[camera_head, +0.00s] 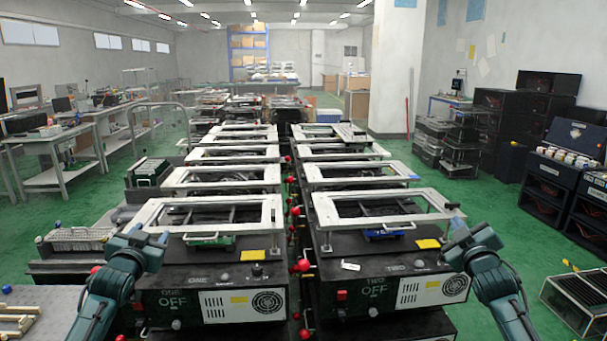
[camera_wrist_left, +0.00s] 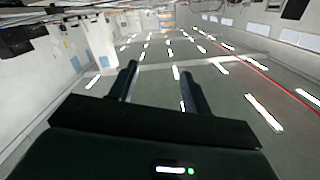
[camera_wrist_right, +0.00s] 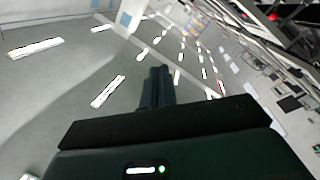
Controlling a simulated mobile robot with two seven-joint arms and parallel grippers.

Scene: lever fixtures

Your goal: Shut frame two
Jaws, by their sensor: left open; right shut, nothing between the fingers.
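Frame two is a pale rectangular frame (camera_head: 322,212) over the black box marked TWO (camera_head: 340,268), front right of centre. It looks roughly level, with a gap above the box; whether it is latched I cannot tell. A blue part (camera_head: 384,234) shows under its front bar. A red-knobbed lever (camera_head: 303,265) stands at the box's left side. My left gripper (camera_head: 150,234) is open and empty, by the front left corner of frame one (camera_head: 152,212). My right gripper (camera_head: 459,226) is shut and empty, near frame two's front right corner; contact is unclear.
Box ONE (camera_head: 185,272) stands left of box TWO, with a narrow gap holding several red knobs between the rows. More framed boxes stand behind. A wire rack (camera_head: 78,238) is at the left. Green floor (camera_head: 530,235) is open on the right.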

